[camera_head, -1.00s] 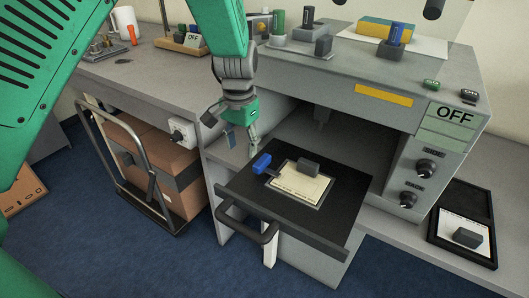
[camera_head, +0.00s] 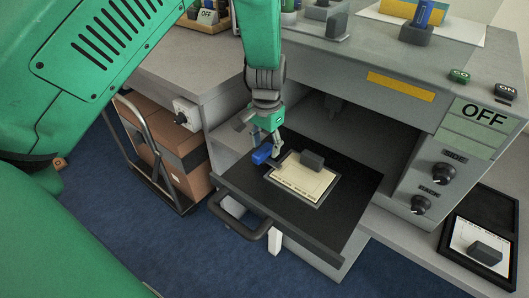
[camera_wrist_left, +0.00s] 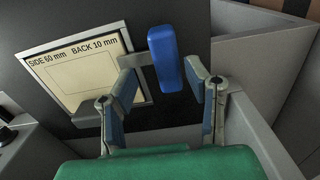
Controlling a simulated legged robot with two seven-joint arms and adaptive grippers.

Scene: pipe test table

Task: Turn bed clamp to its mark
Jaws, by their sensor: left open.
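The bed clamp shows as a blue handle (camera_head: 262,154) at the left edge of the dark pull-out bed (camera_head: 238,184). In the left wrist view the blue handle (camera_wrist_left: 165,58) stands ahead of and between my fingers, with a grey arm running left from its side. My left gripper (camera_head: 265,138) is open just at the handle; the wrist view shows its two fingers (camera_wrist_left: 162,78) apart on either side. I cannot tell whether they touch it. A card (camera_head: 303,180) on the bed reads "SIDE 60 mm BACK 10 mm" in the wrist view. No clamp mark is clearly visible. My right gripper is out of view.
A dark grey block (camera_head: 312,160) sits on the card. The bed's front handle (camera_head: 240,222) sticks out. The machine housing (camera_head: 390,108) with an OFF panel (camera_head: 480,117) and SIDE and BACK knobs overhangs behind. A black tray (camera_head: 477,255) lies at right.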

